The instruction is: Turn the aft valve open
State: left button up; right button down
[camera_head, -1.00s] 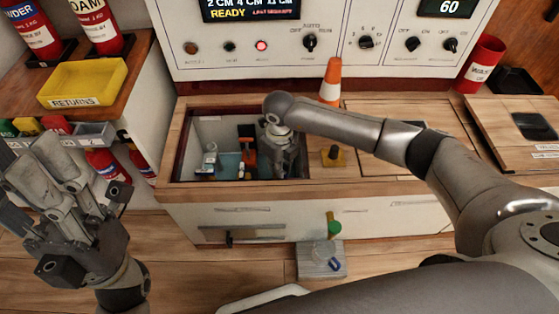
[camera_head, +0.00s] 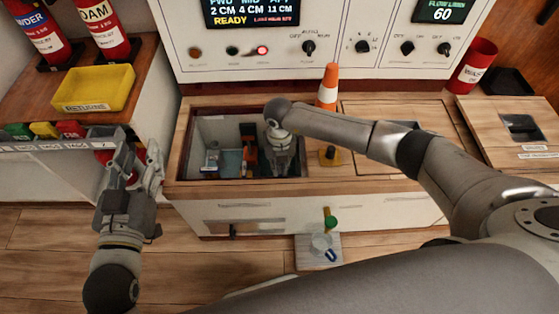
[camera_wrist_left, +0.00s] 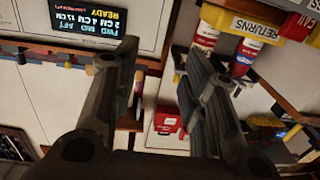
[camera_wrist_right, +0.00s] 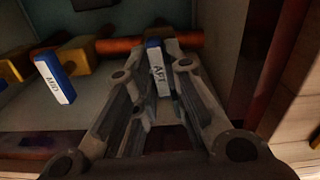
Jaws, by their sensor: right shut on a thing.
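The aft valve's handle (camera_wrist_right: 157,72), a white lever with a blue end marked AFT, sits between the fingers of my right gripper (camera_wrist_right: 158,90) in the right wrist view. My right gripper (camera_head: 284,168) reaches down into the open bay (camera_head: 212,128) in the counter and hides that valve in the head view. It is shut on the handle, which stands by an orange pipe (camera_wrist_right: 118,46). The blue and white mid valve handle (camera_wrist_right: 54,80) is to the left, apart from my fingers. My left gripper (camera_head: 133,160) is open and empty, left of the bay.
The control panel (camera_head: 330,40) with a lit display stands behind the counter. An orange cone (camera_head: 327,90) stands behind the bay's right side. A yellow returns tray (camera_head: 95,88) and a labelled rack (camera_head: 60,145) are on the left.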

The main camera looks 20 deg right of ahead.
aim_at(280, 167)
pick_arm(q)
jog(key=shift+s+a+f+g+y+p, duration=0.2)
jog(key=shift+f+g, duration=0.35)
jog(key=shift+f, duration=0.3)
jog(key=shift+s+a+f+g+y+p, duration=0.15)
jog(key=shift+s+f+g, duration=0.1)
jog(key=shift+f+g, duration=0.4)
jog(key=shift+s+a+f+g+y+p, duration=0.15)
jog(key=shift+f+g, duration=0.25)
jog(key=shift+f, duration=0.6)
pick_arm(e)
jog(key=shift+m, duration=0.7)
jog(key=c, duration=1.5)
grip_release()
notch_tip(280, 167, up, 12)
pick_arm(q)
jog(key=shift+s, duration=0.1)
